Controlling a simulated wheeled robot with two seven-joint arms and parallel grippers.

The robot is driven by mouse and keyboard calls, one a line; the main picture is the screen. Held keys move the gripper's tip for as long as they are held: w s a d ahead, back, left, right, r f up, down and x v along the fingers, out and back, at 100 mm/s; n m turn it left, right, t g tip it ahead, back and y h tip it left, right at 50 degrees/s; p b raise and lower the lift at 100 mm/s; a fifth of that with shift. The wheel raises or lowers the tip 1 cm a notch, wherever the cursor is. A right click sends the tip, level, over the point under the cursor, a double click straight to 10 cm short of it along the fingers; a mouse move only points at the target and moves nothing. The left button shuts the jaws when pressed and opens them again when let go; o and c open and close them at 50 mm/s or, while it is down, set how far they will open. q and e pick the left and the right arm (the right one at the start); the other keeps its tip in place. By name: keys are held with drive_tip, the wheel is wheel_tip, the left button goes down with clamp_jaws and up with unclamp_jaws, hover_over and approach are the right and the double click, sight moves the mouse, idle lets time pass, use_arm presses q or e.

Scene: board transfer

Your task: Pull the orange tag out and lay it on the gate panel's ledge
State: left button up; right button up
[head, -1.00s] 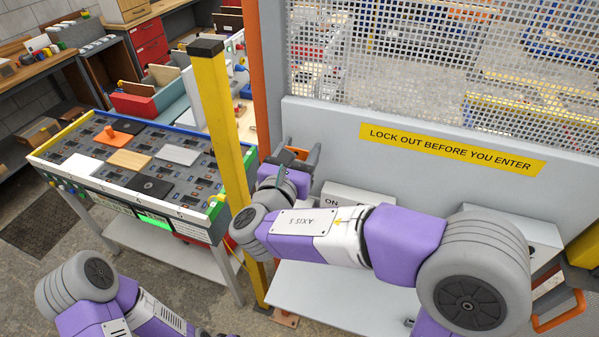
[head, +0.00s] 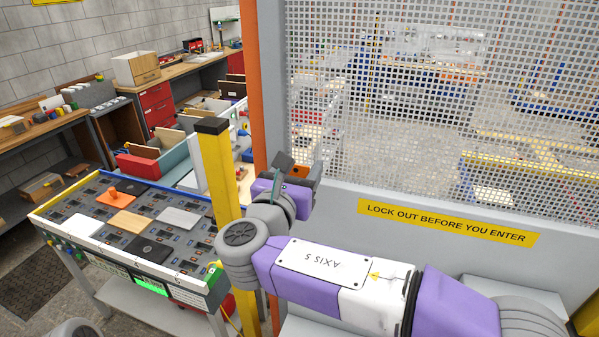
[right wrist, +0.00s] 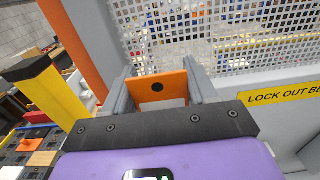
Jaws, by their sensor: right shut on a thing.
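The orange tag (right wrist: 158,88) is a flat plate with a dark round hole, seen between the two fingers in the right wrist view. My right gripper (right wrist: 162,85) is shut on it. In the head view my right gripper (head: 300,172) is in front of the gate panel (head: 345,200), near its left edge, with a little of the tag's orange showing between the fingers. The tag looks clear of any holder. A pale flat surface, perhaps the ledge (head: 308,332), shows at the bottom, mostly hidden by my right arm. My left gripper is out of view.
A yellow post (head: 221,180) stands just left of my right gripper. An orange upright (head: 259,80) and metal mesh (head: 420,120) are behind it. A yellow warning sign (head: 445,223) is on the panel. A table with boards (head: 130,222) stands left.

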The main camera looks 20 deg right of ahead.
drive_tip(key=shift+r+p, duration=1.95)
drive_tip(key=shift+r, duration=0.2)
drive_tip(key=v, duration=0.6)
idle(0.3)
